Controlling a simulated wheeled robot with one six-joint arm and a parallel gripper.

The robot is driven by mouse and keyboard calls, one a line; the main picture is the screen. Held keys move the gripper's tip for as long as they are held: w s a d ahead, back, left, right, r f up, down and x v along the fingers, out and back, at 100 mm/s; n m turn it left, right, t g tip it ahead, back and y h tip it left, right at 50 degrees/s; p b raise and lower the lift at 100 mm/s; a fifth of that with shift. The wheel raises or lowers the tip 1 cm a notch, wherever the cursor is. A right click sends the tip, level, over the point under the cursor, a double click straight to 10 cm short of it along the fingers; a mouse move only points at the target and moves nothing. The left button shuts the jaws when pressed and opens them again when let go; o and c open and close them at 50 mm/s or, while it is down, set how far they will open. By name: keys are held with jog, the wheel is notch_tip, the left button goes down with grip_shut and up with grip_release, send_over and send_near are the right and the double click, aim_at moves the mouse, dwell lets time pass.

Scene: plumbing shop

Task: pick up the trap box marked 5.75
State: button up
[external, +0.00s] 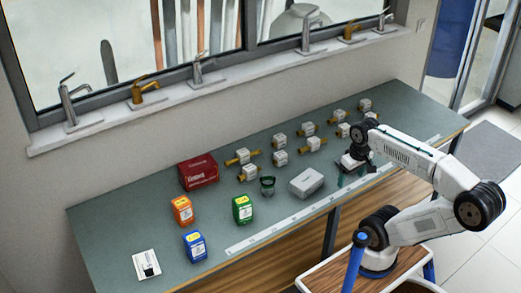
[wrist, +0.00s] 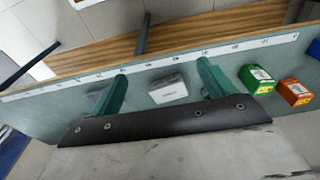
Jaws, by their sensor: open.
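In the wrist view the green box (wrist: 256,79) and orange box (wrist: 294,92) are at the right, outside my fingers; the blue box (wrist: 314,49) is cut off by the edge. My gripper (external: 356,173) is open and empty above the bench, well right of these boxes; its teal fingers (wrist: 162,72) are spread apart.
A grey-white box (external: 306,182) lies left of my gripper and shows between its fingers in the wrist view (wrist: 168,90). A green cup (external: 267,186), a red carton (external: 198,172), several valves (external: 280,158) and a white card (external: 146,264) are on the bench. A ruler strip (external: 285,226) runs along the front edge.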

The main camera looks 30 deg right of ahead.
jog(key=w+r+n+h, duration=0.2)
jog(key=w+n+h, duration=0.2)
jog(key=w+n, duration=0.35)
jog(key=n+t+y, duration=0.3)
jog(key=n+t, duration=0.9)
jog(key=n, duration=1.6)
send_over(240, 201)
jog(key=s, duration=0.6)
jog(key=shift+m+h, duration=0.3)
jog(key=shift+m, duration=0.15)
notch_tip(240, 201, down, 17)
jog(key=shift+w+d, duration=0.1)
jog(key=shift+w+f, duration=0.15)
jog(key=shift+f, duration=0.15)
jog(key=x, duration=0.7)
jog(key=shift+w+d+r, duration=0.1)
jog(key=shift+w+r, duration=0.1)
jog(key=shift+w, duration=0.2)
jog(key=c, duration=1.2)
